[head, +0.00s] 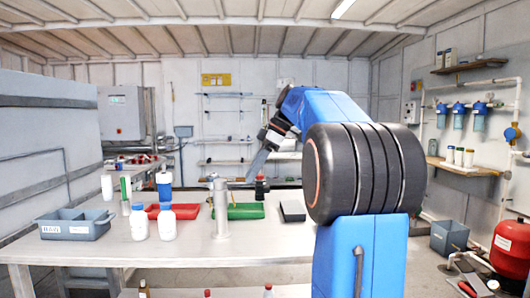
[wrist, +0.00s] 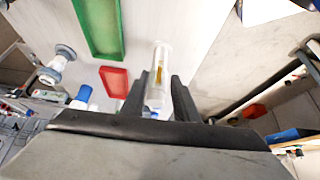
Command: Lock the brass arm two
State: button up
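My gripper (head: 261,160) hangs above the far part of the white table, mostly small and hard to read in the head view. In the wrist view my gripper (wrist: 160,92) has its two dark fingers parted, with a clear tube (wrist: 160,60) between them. The tube has a yellowish strip inside and a pale flared end. I cannot tell whether the fingers press on it. A grey metal post (head: 221,210) with a small head stands upright on the table, apart from my gripper. I cannot make out a brass arm with certainty in either view.
The table's near right part is clear. A red tank (head: 511,250) stands on the floor at right.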

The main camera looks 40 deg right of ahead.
jog(key=v, duration=0.8)
jog(key=shift+r, duration=0.15)
jog(key=shift+s, duration=0.1)
jog(key=shift+d+f, duration=0.15)
jog(key=shift+f, duration=0.1)
grip_shut()
jog(key=s+d+f+m+t+y, duration=0.2)
jog(key=d+f+m+t+y, duration=0.15)
jog(key=f+m, duration=0.45)
jog(key=s+d+f+m+t+y, duration=0.2)
jog(key=f+m+y, duration=0.25)
jog(key=m, duration=0.55)
jog(key=f+x, duration=0.1)
jog(key=x, duration=1.3)
